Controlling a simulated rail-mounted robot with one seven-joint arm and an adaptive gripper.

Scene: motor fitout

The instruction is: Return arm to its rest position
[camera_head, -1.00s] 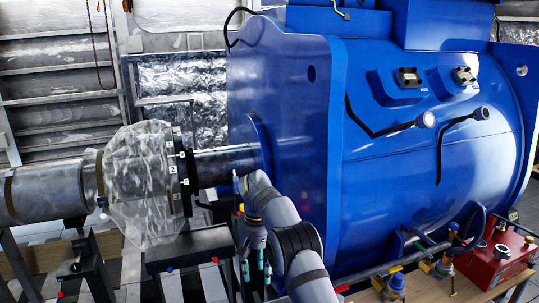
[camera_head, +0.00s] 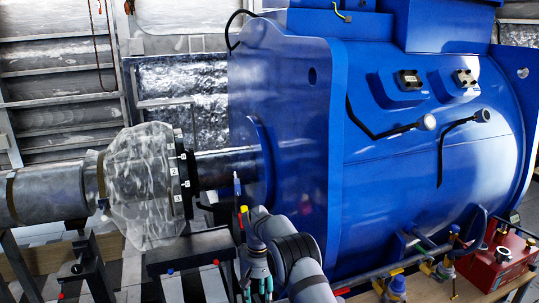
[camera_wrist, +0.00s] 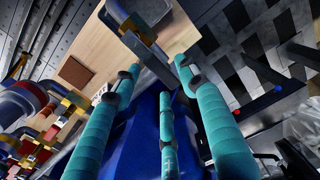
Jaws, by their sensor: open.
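My gripper (camera_head: 257,288) hangs at the bottom middle of the head view, with its teal fingers pointing down in front of the blue motor (camera_head: 430,170). In the wrist view, my gripper (camera_wrist: 155,82) shows several teal fingers spread apart with nothing between them. It is open and empty. My grey arm comes in from the bottom edge of the head view and bends at the wrist, below the motor shaft (camera_head: 225,165). No part of the gripper is seen touching anything.
A coupling under a clear cover (camera_head: 145,185) stands left of the motor, with a dark support (camera_head: 190,245) below it. A red box (camera_head: 500,262) and several small fittings (camera_head: 440,268) lie at the lower right. The wrist view shows a wooden bench top (camera_wrist: 95,60) and checkered floor (camera_wrist: 225,80).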

